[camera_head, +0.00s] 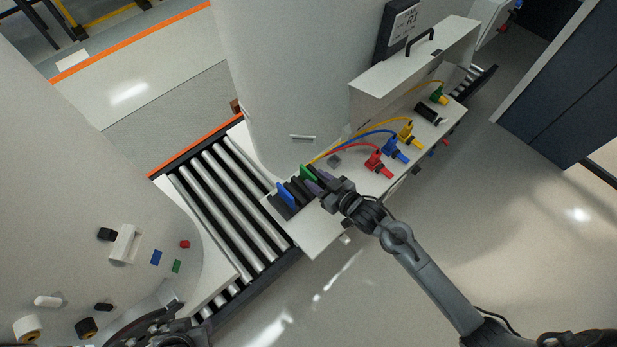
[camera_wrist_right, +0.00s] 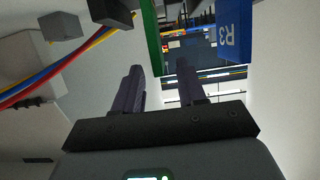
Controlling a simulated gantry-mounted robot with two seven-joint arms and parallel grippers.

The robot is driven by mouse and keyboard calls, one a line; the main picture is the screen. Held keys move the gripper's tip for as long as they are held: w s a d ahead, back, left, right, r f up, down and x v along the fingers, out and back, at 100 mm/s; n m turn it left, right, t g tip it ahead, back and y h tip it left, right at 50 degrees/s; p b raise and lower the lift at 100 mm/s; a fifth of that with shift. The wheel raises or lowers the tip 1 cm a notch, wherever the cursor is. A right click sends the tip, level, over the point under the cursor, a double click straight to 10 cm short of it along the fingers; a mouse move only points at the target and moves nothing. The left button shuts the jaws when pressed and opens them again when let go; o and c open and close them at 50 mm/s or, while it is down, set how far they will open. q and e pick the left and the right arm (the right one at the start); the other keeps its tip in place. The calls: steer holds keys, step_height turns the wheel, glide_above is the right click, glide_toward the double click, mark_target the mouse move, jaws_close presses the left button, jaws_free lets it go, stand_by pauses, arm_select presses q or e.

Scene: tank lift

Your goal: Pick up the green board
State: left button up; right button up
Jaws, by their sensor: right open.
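The green board (camera_head: 308,172) stands upright in a dark slotted holder (camera_head: 294,190) on the white shelf, just behind a blue board (camera_head: 286,195). My right gripper (camera_head: 318,182) is close beside the green board's right side. In the right wrist view the fingers of my right gripper (camera_wrist_right: 158,66) are apart and empty. The green board (camera_wrist_right: 150,38) lies just ahead of the gap between them, and the blue board (camera_wrist_right: 232,32), marked R3, is to its right. I cannot tell whether a finger touches the green board. My left gripper does not show clearly.
Red, blue and yellow cables run close by to plugs, including a red plug (camera_head: 378,162), on the white shelf (camera_head: 312,236). A white hood (camera_head: 400,70) with a handle stands behind. A roller conveyor (camera_head: 222,205) is left. Large pale cylinders stand on both sides of it.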

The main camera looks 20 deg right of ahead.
mark_target(308, 174)
steer(key=x, duration=0.3)
steer(key=shift+w+r+p, duration=0.1)
steer(key=shift+w+p, duration=0.05)
steer(key=shift+p, duration=0.25)
steer(key=shift+w+a+f, duration=0.2)
steer(key=shift+w+f, duration=0.15)
steer(key=shift+w, duration=0.25)
jaws_close()
